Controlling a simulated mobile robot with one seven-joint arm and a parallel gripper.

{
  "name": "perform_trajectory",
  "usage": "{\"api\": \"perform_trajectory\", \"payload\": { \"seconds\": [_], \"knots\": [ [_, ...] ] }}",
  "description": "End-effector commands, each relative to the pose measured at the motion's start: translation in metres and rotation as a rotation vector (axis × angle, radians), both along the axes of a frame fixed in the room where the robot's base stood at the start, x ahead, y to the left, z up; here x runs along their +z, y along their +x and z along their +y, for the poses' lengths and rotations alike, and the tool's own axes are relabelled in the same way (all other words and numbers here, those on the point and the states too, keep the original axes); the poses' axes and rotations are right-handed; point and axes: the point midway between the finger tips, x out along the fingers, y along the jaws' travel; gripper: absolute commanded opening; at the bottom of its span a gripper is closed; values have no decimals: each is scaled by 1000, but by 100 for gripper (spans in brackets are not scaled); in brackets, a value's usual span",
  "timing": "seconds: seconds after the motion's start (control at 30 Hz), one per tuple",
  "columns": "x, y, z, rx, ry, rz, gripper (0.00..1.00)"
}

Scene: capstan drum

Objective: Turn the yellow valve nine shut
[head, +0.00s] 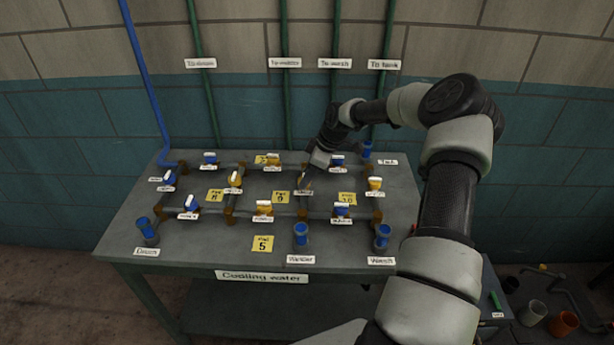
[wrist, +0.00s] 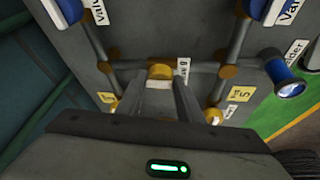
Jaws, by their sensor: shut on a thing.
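A grey bench (head: 195,250) carries a grid of pipes with yellow and blue valves. My gripper (head: 304,180) reaches down to a valve on the middle cross pipe, right of centre. In the wrist view, my gripper (wrist: 162,88) has its two fingers on either side of a yellow valve handle (wrist: 160,72) and is shut on it.
Another yellow valve (head: 234,180) stands to the left, one (head: 264,207) nearer the front, and one (head: 375,184) to the right. Blue valves (head: 341,210) and cups (head: 301,235) stand around them. A tiled wall (head: 60,140) with vertical pipes rises behind.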

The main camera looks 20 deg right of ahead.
Motion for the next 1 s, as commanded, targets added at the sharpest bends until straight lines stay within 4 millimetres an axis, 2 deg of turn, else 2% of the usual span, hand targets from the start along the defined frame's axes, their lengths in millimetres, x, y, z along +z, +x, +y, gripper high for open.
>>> {"api": "perform_trajectory", "payload": {
  "seconds": [0.37,1.0],
  "knots": [
    [-3,-2,3,-169,-6,0,11],
    [-5,-2,11,-767,-4,-3,11]
  ]
}}
